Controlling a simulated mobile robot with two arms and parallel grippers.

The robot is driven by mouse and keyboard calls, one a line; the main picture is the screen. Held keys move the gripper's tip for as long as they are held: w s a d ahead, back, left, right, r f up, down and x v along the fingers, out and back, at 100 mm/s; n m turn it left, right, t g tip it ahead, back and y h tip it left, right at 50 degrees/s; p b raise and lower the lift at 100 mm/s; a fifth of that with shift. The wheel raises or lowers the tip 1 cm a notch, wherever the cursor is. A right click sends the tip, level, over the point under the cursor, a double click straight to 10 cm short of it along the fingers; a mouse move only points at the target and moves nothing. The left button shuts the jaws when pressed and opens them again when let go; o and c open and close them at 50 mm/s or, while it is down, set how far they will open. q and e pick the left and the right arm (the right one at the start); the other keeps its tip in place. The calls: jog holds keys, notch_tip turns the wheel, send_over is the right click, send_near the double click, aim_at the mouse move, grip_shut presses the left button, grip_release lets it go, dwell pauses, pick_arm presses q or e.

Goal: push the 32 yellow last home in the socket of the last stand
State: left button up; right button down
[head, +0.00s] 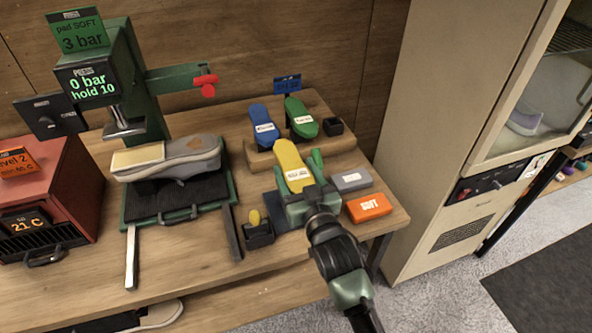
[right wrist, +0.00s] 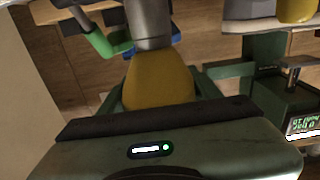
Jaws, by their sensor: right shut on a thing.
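The yellow last (head: 288,158) with a white label stands out past the jaws of my right gripper (head: 297,173). The gripper is shut on it, with one green finger on each side. In the right wrist view the yellow last (right wrist: 158,85) fills the space between the jaws, and a grey cylinder (right wrist: 149,22) overlaps its far end. In the head view the last lies in front of a wooden rack (head: 312,159) and overlaps its front edge. I cannot make out the stand's socket or whether the last touches it. My left gripper is not in view.
A blue last (head: 263,128) and a green last (head: 299,117) sit on the rack beside a small black block (head: 332,126). A grey box (head: 351,180) and an orange box (head: 369,207) lie right of my gripper. A green press (head: 143,80) with a sneaker (head: 185,160) stands left.

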jog(key=shift+c, duration=1.3)
grip_release()
jog(key=shift+r, duration=0.1)
jog(key=shift+f, duration=0.2)
jog(key=shift+s, duration=0.2)
jog(key=b+v, duration=0.1)
jog(key=v, duration=0.6)
jog(key=shift+s+r, duration=0.15)
jog(key=shift+r, duration=0.05)
jog(key=shift+d, duration=0.1)
